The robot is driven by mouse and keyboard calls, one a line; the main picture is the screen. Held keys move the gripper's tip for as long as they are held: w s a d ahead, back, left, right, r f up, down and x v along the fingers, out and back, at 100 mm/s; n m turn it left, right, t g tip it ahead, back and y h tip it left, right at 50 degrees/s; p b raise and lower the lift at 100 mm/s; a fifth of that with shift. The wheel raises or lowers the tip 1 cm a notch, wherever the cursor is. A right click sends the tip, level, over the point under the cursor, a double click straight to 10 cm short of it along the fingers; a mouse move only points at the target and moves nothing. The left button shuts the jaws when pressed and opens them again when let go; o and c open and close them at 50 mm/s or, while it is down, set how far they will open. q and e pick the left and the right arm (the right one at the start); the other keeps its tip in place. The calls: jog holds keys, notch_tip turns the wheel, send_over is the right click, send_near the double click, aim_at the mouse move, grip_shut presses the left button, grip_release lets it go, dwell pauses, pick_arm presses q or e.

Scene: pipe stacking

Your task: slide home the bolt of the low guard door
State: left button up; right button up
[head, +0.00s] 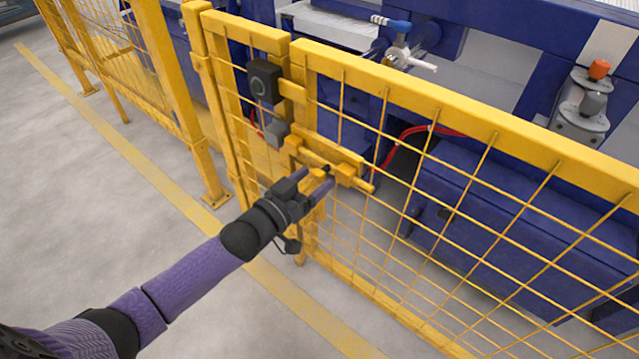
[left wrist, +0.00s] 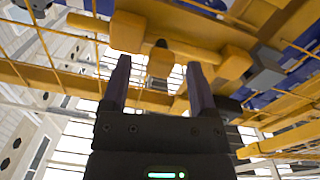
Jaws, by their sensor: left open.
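The low guard door (head: 465,122) is a yellow frame with wire mesh, standing upright close to the narrow fixed panel at its left. Its yellow bolt (head: 367,186) runs in a yellow housing near the door's left edge, with a rod end sticking out at the right. My left gripper (head: 319,183) is open at the bolt. In the left wrist view, the bolt's yellow handle (left wrist: 160,63) with a dark tip lies between the spread fingers of my left gripper (left wrist: 160,76). I cannot tell whether a finger touches it. My right gripper is out of view.
A black box (head: 264,81) and a grey block (head: 277,133) sit on the fixed panel left of the door. Blue machinery (head: 500,205) with red cables stands behind the mesh. Taller yellow fencing (head: 118,45) runs at the left. The grey floor (head: 110,200) in front is clear.

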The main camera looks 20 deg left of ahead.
pick_arm(q)
jog(key=shift+x, duration=0.95)
grip_shut()
jog(key=shift+f, duration=0.1)
dwell(0.6)
